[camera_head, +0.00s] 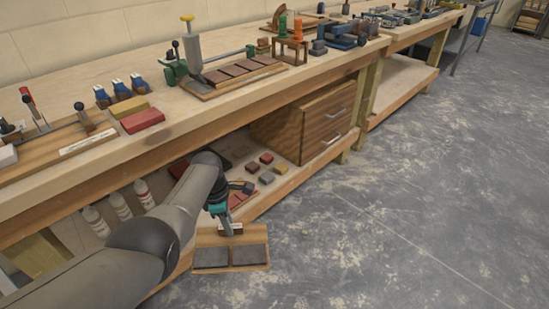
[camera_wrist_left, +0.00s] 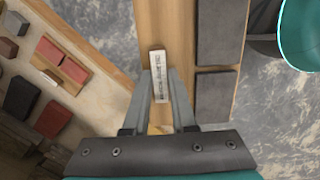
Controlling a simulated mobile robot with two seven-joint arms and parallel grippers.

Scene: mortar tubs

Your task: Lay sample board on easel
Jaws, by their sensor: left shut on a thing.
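The sample board (camera_head: 231,240) is a light wooden board with two dark grey tiles. It is held out over the floor, in front of the bench's lower shelf. In the left wrist view, the board (camera_wrist_left: 185,110) runs along the middle, with its dark tiles on the right side. My left gripper (camera_head: 229,230) is shut on a small labelled block on the board; its fingers (camera_wrist_left: 160,88) close around that block. I cannot make out an easel for certain in either view. My right gripper is not in view.
The wooden workbench (camera_head: 190,120) carries a board with brown tiles (camera_head: 240,72), red and yellow blocks (camera_head: 142,120) and several tools. The lower shelf (camera_head: 290,182) holds small coloured blocks (camera_head: 266,158), white bottles (camera_head: 119,205) and a drawer unit (camera_head: 325,128). The concrete floor (camera_head: 420,200) at right is clear.

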